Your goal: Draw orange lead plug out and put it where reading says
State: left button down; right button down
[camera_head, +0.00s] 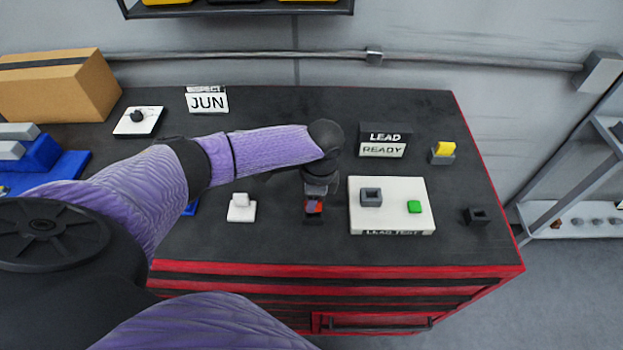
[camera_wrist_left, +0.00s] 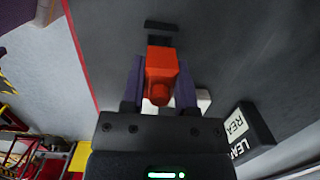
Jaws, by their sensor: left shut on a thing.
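My left gripper (camera_head: 314,205) is shut on the orange lead plug (camera_wrist_left: 161,72), which sits between its two purple fingers in the left wrist view. In the head view the orange plug (camera_head: 313,207) is at a dark socket (camera_head: 313,219) near the table's front; whether it is still seated in it I cannot tell. A sign (camera_head: 384,139) reads "LEAD READY". A white board (camera_head: 391,219) marked "LEAD TEST" carries an empty-looking grey socket (camera_head: 371,197) and a green button (camera_head: 414,207). A dark socket (camera_head: 477,216) stands to its right. My right gripper is not in view.
A yellow plug (camera_head: 444,149) sits in a grey socket behind the board. A white plug block (camera_head: 241,207) stands left of my gripper. A "JUN" sign (camera_head: 207,101), a white plate with a dark knob (camera_head: 138,121), a carton (camera_head: 60,85) and blue bins (camera_head: 42,158) are farther left.

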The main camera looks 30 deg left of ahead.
pick_arm(q)
jog(key=shift+f+b, duration=0.6)
jog(key=shift+f, duration=0.6)
jog(key=shift+c, duration=1.4)
grip_release()
jog(key=r, duration=0.3)
jog(key=r+p, duration=0.1)
jog(key=r, duration=0.2)
jog(key=d+r, duration=0.1)
jog(key=r, duration=0.3)
jog(key=shift+w+p, duration=0.3)
